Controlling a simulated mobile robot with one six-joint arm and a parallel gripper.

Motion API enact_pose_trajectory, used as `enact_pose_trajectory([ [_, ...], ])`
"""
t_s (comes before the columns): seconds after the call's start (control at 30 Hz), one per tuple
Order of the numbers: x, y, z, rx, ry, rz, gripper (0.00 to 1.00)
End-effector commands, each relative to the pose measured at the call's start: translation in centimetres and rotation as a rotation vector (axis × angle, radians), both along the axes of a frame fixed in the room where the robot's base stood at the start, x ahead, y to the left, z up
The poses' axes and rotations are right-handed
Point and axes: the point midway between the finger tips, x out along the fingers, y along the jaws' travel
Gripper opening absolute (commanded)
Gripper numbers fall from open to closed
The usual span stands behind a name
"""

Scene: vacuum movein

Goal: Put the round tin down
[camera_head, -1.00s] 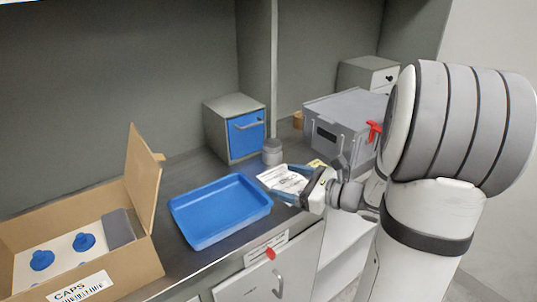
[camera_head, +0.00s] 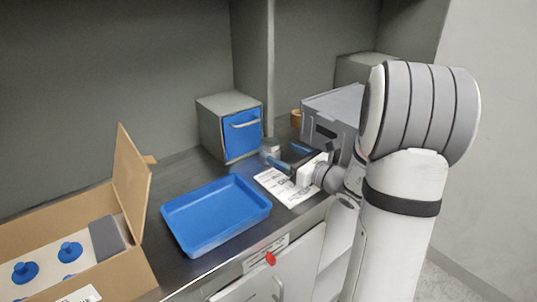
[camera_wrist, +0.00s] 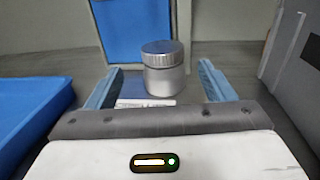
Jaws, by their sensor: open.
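The round tin (camera_wrist: 163,72) is a small grey metal tin with a ridged lid. It stands upright on the counter, in front of the blue-fronted drawer box. In the head view the tin (camera_head: 269,147) is partly hidden beside my gripper. My gripper (camera_head: 290,158) is open, with its blue fingers pointing toward the tin. In the wrist view the fingers of my gripper (camera_wrist: 157,85) lie to the left and right of the tin with a gap on each side. Whether the tin is fully between the fingertips I cannot tell.
A blue tray (camera_head: 215,214) lies left of my gripper. The drawer box (camera_head: 231,126) stands behind the tin. A grey case (camera_head: 333,118) is close on the right. A printed sheet (camera_head: 290,188) lies under my gripper. An open cardboard box (camera_head: 135,195) is at the left.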

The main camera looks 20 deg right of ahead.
Motion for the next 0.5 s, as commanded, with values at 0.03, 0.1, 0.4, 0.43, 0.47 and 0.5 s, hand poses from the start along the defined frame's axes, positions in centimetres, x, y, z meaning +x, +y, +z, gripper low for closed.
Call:
enact_pose_trajectory([
  [0.03, 0.3, 0.2, 0.0, -0.001, 0.0, 0.003, 0.76],
  [0.1, 1.1, 0.5, 0.0, -0.001, 0.0, 0.003, 0.76],
  [0.4, 4.6, 2.2, 0.0, 0.0, 0.0, 0.004, 0.76],
  [0.43, 4.7, 2.3, 0.0, 0.0, 0.0, 0.003, 0.76],
  [0.47, 4.8, 2.3, 0.0, 0.0, 0.0, 0.002, 0.76],
  [0.5, 4.8, 2.3, 0.0, 0.0, 0.0, 0.002, 0.76],
])
